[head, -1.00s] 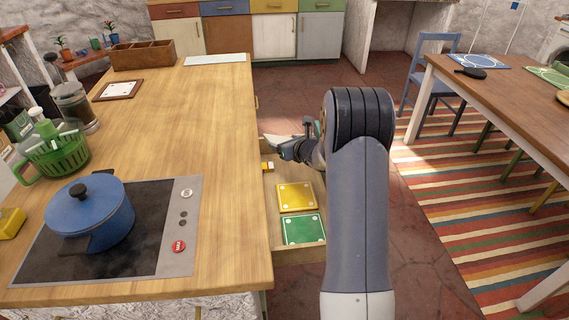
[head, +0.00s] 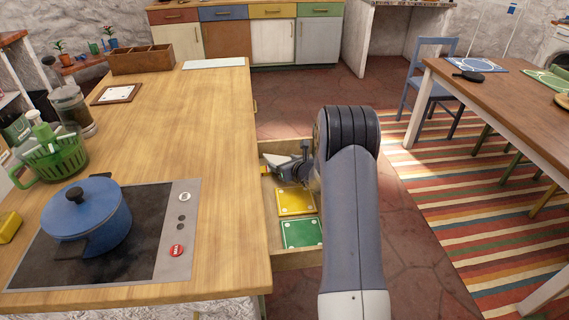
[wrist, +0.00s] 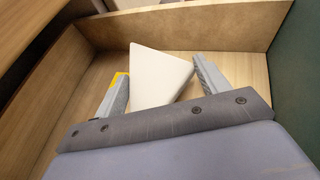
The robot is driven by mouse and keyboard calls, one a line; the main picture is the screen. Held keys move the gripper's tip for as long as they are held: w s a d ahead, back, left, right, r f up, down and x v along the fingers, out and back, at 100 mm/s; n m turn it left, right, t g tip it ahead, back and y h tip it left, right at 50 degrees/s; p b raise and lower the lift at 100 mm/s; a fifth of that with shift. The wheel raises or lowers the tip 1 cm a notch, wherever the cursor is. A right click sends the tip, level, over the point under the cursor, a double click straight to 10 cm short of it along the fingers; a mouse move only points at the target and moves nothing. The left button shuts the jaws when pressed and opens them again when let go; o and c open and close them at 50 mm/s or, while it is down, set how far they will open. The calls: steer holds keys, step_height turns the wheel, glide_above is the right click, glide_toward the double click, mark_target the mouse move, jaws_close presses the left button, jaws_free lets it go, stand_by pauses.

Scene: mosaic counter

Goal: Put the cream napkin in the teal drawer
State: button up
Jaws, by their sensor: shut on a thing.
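The cream napkin (wrist: 160,76) is a folded, pale, pointed piece between my fingers in the wrist view. My gripper (wrist: 162,84) is shut on it. In the head view my gripper (head: 280,163) is over the far part of the open drawer (head: 297,259), low and inside its walls. The napkin is mostly hidden there by the gripper. The drawer is a pale wooden box pulled out from the counter's right side. Its dark teal front (wrist: 297,75) shows in the wrist view. I cannot tell whether the napkin touches the drawer floor.
A yellow square (head: 295,200) and a green square (head: 302,232) lie in the near part of the drawer. The wooden counter (head: 215,120) borders it on the left, with a blue pot (head: 95,215) on the hob. Open floor lies to the right, before the striped rug.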

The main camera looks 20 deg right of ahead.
steer(key=shift+f+b, duration=0.5)
steer(key=shift+b, duration=0.1)
steer(key=o, duration=0.9)
steer(key=shift+o, duration=0.2)
steer(key=shift+r, duration=0.15)
steer(key=r+p, duration=0.1)
steer(key=p, duration=0.1)
steer(key=shift+r+p, duration=0.3)
steer(key=b+v, duration=0.1)
steer(key=v, duration=0.6)
steer(key=shift+s+f, duration=0.15)
steer(key=shift+s, duration=0.1)
